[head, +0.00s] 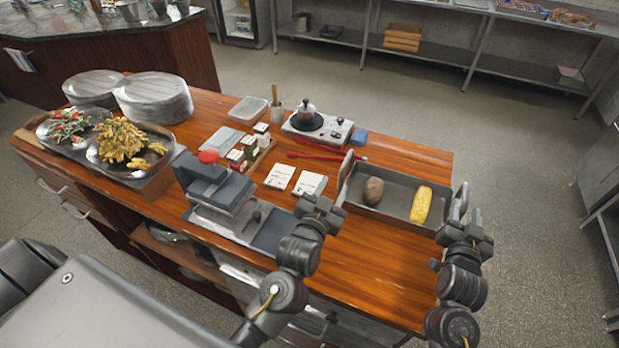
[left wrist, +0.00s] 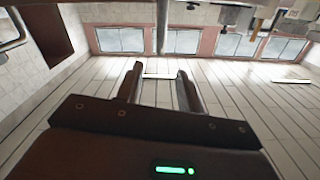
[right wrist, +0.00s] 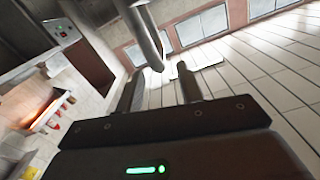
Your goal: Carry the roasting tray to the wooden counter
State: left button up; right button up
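The grey roasting tray (head: 395,213) appears to rest on the right end of the wooden counter (head: 375,262). It holds a brown potato (head: 373,191) and a yellow corn cob (head: 421,205). Its left handle (head: 346,167) and right handle (head: 461,199) stand upright. My left gripper (head: 325,208) is open and empty just in front of the left handle. My right gripper (head: 468,225) is open beside the right handle. In the right wrist view a metal bar (right wrist: 145,35), probably the handle, lies just beyond the open fingers; contact is unclear.
A small burner (head: 318,128), red tongs (head: 318,155) and white cards (head: 295,178) lie behind. Food platters (head: 80,158) and stacked plates (head: 153,97) fill the left end. Bare wood lies in front of the tray.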

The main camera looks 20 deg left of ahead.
jog(key=s, duration=0.6)
pick_arm(q)
jog(key=o, duration=1.2)
jog(key=shift+s+p, duration=1.6)
jog(key=shift+s, duration=2.45)
pick_arm(e)
jog(key=shift+r, duration=1.6)
